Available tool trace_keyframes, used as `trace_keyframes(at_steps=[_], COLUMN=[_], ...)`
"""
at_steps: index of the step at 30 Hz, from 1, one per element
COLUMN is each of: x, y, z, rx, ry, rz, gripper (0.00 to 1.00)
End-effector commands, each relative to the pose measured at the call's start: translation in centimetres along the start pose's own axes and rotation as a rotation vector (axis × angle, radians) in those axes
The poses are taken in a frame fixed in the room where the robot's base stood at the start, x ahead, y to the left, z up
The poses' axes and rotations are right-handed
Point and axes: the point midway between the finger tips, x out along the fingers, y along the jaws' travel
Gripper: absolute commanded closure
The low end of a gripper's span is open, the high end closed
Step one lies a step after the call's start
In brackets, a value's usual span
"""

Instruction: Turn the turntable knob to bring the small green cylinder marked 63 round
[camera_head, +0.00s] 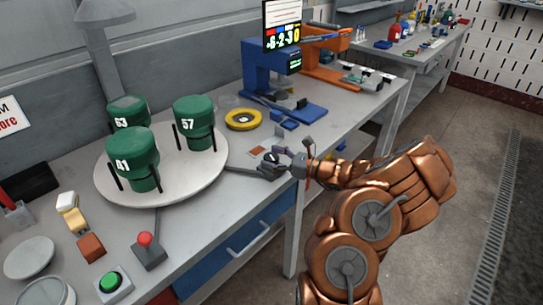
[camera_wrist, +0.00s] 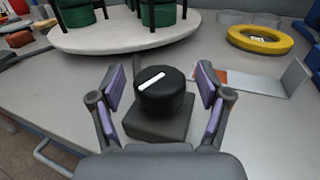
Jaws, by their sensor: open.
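The white round turntable (camera_head: 185,178) bears three green cylinders. The one marked 63 (camera_head: 128,113) is at the back left, partly behind the one marked 41 (camera_head: 137,160) at the front. The one marked 57 (camera_head: 194,122) is at the right. My gripper (camera_head: 280,157) is at the bench to the right of the turntable. In the wrist view my gripper (camera_wrist: 164,92) is open, with one purple-padded finger on each side of the black knob (camera_wrist: 160,103). The knob has a white line on top and sits on a dark base. Finger contact with it cannot be told.
A yellow ring (camera_head: 243,119) lies behind the knob, with a blue machine (camera_head: 270,80) beyond it. A red button (camera_head: 146,243) and a green button (camera_head: 111,282) stand in front of the turntable. A bent grey plate (camera_wrist: 285,82) lies right of the knob.

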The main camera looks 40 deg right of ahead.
Motion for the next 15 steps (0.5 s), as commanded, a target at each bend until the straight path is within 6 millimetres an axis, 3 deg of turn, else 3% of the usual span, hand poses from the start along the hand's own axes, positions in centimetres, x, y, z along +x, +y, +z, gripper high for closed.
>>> trace_keyframes(at_steps=[10,15], x=[0.40,0.38], y=[0.01,0.00], z=[0.01,0.01], rx=[-0.001,-0.001], ry=[0.000,0.000], rz=[0.000,0.000], gripper=[0.23,0.39])
